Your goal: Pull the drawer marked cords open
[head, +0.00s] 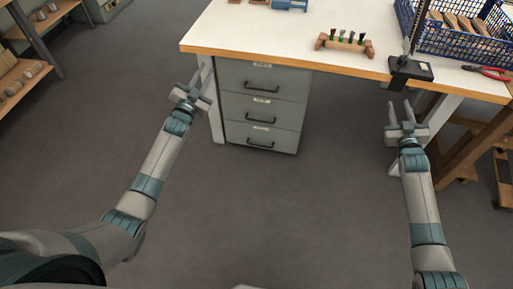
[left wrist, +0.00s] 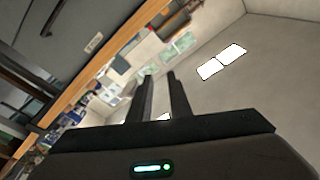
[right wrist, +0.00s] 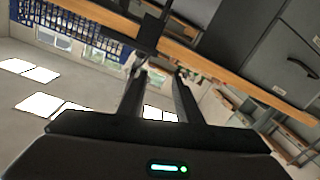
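A grey drawer unit (head: 262,132) stands under the workbench, with three closed drawers. Each has a dark bar handle and a small pale label: top drawer (head: 240,78), middle drawer (head: 240,108), bottom drawer (head: 240,132). The label writing is too small to read, so I cannot tell which says cords. My left gripper (head: 203,74) is open and empty, left of the top drawer near the bench's front left corner. My right gripper (head: 400,104) is open and empty, well right of the unit. Grey drawer fronts also show in the right wrist view (right wrist: 260,65).
The white workbench (head: 250,35) has a wooden front edge. On it are a wooden block with tufts (head: 344,42), a black-based stand (head: 410,70), a blue crate (head: 460,44) and red pliers (head: 486,72). Grey floor before the drawers is clear.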

